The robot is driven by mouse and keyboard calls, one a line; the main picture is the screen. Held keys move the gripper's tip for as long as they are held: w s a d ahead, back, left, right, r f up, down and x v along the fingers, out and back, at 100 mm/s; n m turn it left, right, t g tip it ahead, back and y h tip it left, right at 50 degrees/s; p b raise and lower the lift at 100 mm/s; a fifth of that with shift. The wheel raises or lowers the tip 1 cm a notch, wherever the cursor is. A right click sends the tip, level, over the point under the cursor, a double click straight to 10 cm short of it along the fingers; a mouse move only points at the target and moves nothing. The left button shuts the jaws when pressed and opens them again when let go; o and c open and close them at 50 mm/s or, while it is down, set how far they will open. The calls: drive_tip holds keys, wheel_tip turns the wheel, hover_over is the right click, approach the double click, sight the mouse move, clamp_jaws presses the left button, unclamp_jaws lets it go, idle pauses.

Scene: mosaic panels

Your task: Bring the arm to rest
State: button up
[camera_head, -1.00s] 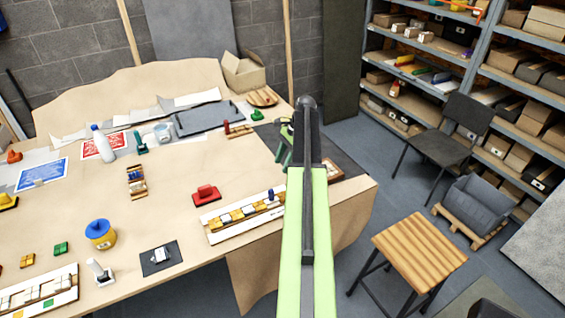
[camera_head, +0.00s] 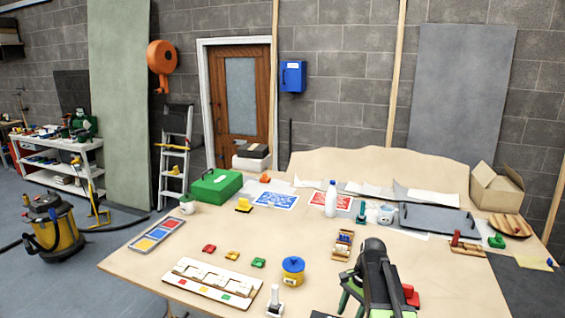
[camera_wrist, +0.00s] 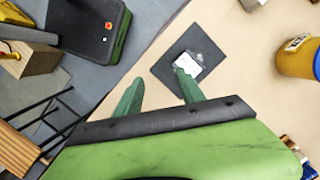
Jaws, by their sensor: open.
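My gripper (camera_wrist: 160,86) shows in the wrist view with its two green fingers spread apart and nothing between them. A dark square pad (camera_wrist: 168,75) with a small white piece (camera_wrist: 187,61) on it lies on the bench just beyond the fingers; I cannot tell the height above it. In the head view my dark and green arm (camera_head: 378,272) stands at the lower right, foreshortened, in front of the bench top (camera_head: 240,225). The gripper fingers are not clear there.
A yellow pot with a blue lid (camera_head: 293,270) stands left of my arm, and a red block (camera_head: 411,295) sits close on its right. A white panel (camera_head: 212,283) with tiles lies at the front. A wooden stool (camera_wrist: 18,150) is at lower left in the wrist view.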

drive_tip(key=s+a+f+n+t+h+b, duration=0.1)
drive_tip(key=s+a+f+n+h, duration=0.1)
drive_tip(key=s+a+n, duration=0.4)
drive_tip(key=s+n, duration=0.1)
drive_tip(key=n, duration=0.4)
drive_tip(key=shift+s+a+f+h, duration=0.25)
drive_tip(key=shift+s+f+h, duration=0.05)
drive_tip(key=shift+s+f, duration=0.1)
drive_tip(key=shift+c, duration=0.5)
